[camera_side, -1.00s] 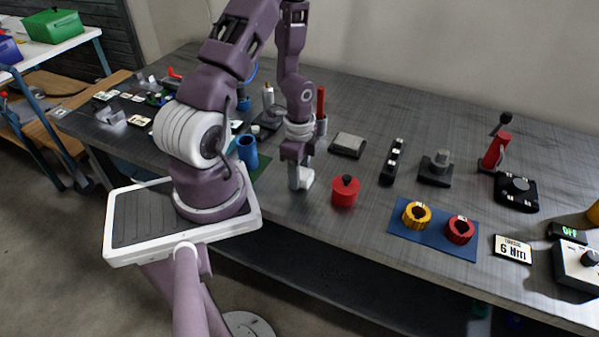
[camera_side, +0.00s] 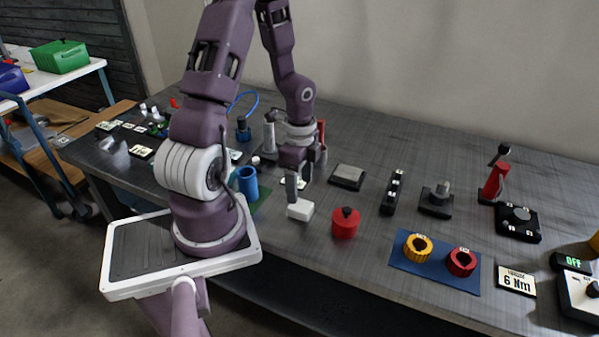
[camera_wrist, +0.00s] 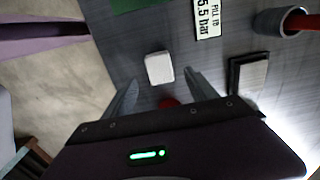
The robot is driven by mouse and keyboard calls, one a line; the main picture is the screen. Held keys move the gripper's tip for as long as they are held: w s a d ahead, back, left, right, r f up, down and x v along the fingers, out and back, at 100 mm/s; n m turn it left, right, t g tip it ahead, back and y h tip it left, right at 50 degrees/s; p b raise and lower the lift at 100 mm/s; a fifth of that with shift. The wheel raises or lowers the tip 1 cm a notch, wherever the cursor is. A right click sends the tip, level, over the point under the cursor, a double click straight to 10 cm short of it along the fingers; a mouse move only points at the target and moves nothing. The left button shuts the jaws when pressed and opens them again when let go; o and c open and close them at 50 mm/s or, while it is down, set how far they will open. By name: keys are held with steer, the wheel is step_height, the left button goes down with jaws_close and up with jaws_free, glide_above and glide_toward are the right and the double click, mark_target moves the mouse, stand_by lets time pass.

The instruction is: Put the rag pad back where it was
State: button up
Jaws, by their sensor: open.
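A small white block (camera_side: 300,210), which looks like the rag pad, lies on the grey bench near its front edge, left of a red lidded pot (camera_side: 345,223). The white block also shows in the wrist view (camera_wrist: 159,68), just beyond the fingertips. My gripper (camera_side: 292,190) is above the block with its fingers pointing down. In the wrist view my gripper (camera_wrist: 162,92) has its two fingers spread apart with nothing between them. A grey pad on a dark base (camera_side: 348,176) lies behind and to the right of the white block.
A blue cup (camera_side: 247,182) stands left of the block. To the right are a black strip (camera_side: 393,192), a black fixture (camera_side: 436,200) and a blue mat (camera_side: 430,272) with yellow and red rings. A card reading 5.5 bar (camera_wrist: 207,18) lies near the block.

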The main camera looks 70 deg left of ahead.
mark_target(299, 204)
steer(key=d+r+n+t+y, duration=0.15)
steer(key=d+r, duration=0.25)
steer(key=r, duration=0.5)
steer(key=d+r+n+t+y, duration=0.1)
steer(key=d+r+n, duration=0.3)
steer(key=r, duration=0.5)
steer(key=s+d+r+n+t+h, duration=0.2)
steer(key=s+d+r+n+t, duration=0.1)
steer(key=s+d+r, duration=0.4)
steer(key=d, duration=0.3)
steer(key=shift+d, duration=0.4)
